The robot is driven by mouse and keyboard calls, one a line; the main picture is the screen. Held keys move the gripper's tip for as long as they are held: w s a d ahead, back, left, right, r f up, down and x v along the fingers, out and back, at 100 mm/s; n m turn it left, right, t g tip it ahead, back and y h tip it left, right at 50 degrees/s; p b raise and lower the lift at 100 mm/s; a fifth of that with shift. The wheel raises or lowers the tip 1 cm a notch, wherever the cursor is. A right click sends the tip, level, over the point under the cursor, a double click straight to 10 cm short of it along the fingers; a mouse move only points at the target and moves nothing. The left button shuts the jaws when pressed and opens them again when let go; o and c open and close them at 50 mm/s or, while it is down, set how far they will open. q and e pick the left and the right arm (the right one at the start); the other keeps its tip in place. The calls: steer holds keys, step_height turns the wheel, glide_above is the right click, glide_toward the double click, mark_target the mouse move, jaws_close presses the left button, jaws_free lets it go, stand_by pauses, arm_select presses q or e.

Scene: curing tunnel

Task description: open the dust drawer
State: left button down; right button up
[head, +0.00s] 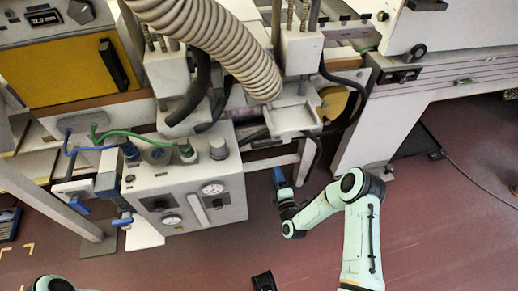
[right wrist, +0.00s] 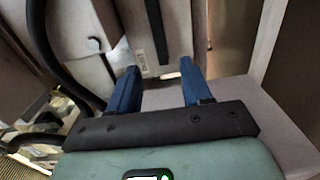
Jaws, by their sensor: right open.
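My right gripper (head: 279,174) is below the machine's white tray-like ledge in the head view, with its blue fingertips pointing up toward the machine. In the right wrist view the same gripper (right wrist: 158,70) is open, its two blue fingers apart with nothing clearly held. Beyond the fingertips is a light grey panel (right wrist: 178,42) with a dark vertical strip and a small label; it looks like the dust drawer front. My left gripper is out of view.
A ribbed beige hose (head: 225,45) comes down to the white ledge (head: 292,118). A white control box (head: 190,185) with gauges stands left of my right gripper. A black cable (right wrist: 50,50) hangs at the left in the wrist view. The red floor (head: 420,230) at right is largely clear.

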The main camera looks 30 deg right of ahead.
mark_target(267, 145)
steer(key=b+x, duration=0.2)
steer(key=x, duration=1)
steer(key=shift+r, duration=0.1)
steer(key=shift+x, duration=0.85)
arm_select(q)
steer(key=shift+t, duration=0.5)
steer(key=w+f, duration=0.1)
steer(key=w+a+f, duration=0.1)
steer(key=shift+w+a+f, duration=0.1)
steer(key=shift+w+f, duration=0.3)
arm_select(e)
steer(key=shift+r, duration=0.1)
steer(key=shift+c, duration=0.3)
jaws_close()
